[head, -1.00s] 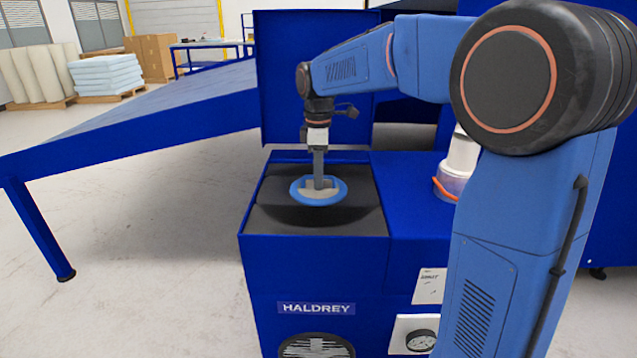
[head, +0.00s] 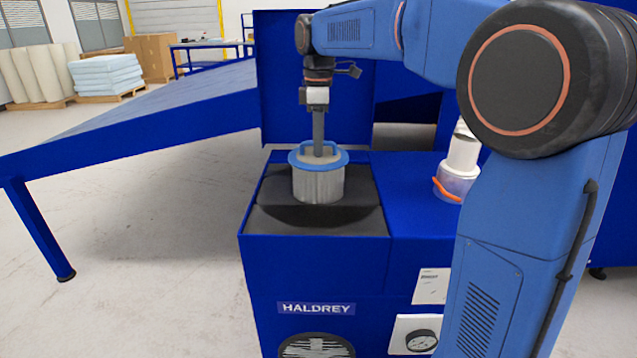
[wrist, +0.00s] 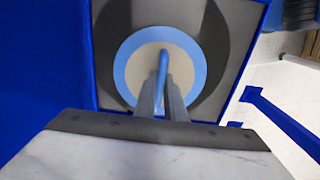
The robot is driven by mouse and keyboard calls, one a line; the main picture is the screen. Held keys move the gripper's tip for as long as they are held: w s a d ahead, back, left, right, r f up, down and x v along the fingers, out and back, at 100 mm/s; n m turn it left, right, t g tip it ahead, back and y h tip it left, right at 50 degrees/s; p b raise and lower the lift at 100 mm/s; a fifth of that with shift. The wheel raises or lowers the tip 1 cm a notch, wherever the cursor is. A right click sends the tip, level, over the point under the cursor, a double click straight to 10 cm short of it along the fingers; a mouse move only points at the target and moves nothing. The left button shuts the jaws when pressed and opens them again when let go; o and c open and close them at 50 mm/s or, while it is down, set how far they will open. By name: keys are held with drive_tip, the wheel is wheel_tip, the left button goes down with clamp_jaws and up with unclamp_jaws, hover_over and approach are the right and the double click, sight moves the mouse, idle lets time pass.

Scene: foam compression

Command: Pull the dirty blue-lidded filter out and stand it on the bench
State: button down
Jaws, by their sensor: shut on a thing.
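The dirty filter (head: 318,184) is a grey pleated cylinder with a blue rim and a blue handle on its lid. My gripper (head: 319,148) points straight down from above, shut on the handle. In the wrist view, the fingers (wrist: 163,103) close on the blue handle over the lid's pale centre, inside the blue ring (wrist: 121,72).
The blue housing (head: 315,270) carries a HALDREY label and a gauge. A raised blue panel (head: 280,80) stands close behind the filter. A clear and white cup with an orange band (head: 456,172) stands on the right deck. A sloping blue table (head: 140,110) lies left, with open floor below.

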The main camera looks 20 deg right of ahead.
drive_tip(key=shift+r, duration=5.1)
